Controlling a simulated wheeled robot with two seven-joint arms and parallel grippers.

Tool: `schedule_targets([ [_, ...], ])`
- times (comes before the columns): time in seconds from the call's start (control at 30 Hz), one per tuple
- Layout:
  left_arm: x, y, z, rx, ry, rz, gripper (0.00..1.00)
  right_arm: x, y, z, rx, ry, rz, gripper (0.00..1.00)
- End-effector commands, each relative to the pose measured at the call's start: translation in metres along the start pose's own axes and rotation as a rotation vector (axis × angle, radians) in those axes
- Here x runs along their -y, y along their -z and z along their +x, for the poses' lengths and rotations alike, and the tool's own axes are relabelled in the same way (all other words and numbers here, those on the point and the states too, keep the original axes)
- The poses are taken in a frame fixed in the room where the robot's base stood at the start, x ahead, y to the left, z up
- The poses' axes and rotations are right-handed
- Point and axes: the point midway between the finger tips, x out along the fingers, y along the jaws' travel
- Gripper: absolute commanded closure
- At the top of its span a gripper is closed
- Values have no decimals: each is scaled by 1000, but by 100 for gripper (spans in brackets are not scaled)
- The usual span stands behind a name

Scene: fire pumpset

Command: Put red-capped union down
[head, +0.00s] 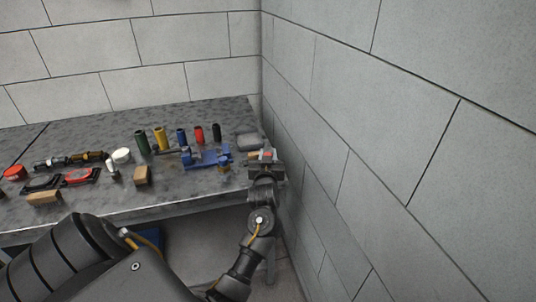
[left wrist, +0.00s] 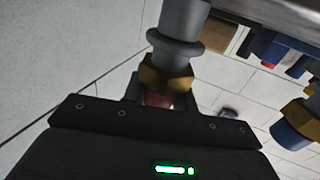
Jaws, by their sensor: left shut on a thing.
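My left gripper (head: 264,163) is at the right end of the workbench, close to the side wall. It is shut on the red-capped union (left wrist: 180,30), which has a grey flanged body and a brass hex nut. In the left wrist view, the union's red end (left wrist: 158,99) sits down between the jaws (left wrist: 160,92), partly hidden by them. In the head view only a small reddish bit of it shows at the gripper. I cannot tell whether the union touches the bench. My right gripper is not in view.
The side wall (head: 400,150) is close on the right.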

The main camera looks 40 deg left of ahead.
Motion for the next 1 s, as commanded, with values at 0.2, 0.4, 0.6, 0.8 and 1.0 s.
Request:
schedule_targets([
  [0.2, 0, -2, 0, -1, 0, -1, 100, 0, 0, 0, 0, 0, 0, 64],
  [0.4, 0, -3, 0, 3, 0, 0, 48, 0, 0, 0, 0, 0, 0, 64],
  [0.6, 0, -3, 0, 2, 0, 0, 38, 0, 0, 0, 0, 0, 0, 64],
  [0.8, 0, -5, 0, 2, 0, 0, 38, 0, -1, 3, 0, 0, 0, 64],
  [1.0, 0, 0, -18, 6, -1, 2, 38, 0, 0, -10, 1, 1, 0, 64],
])
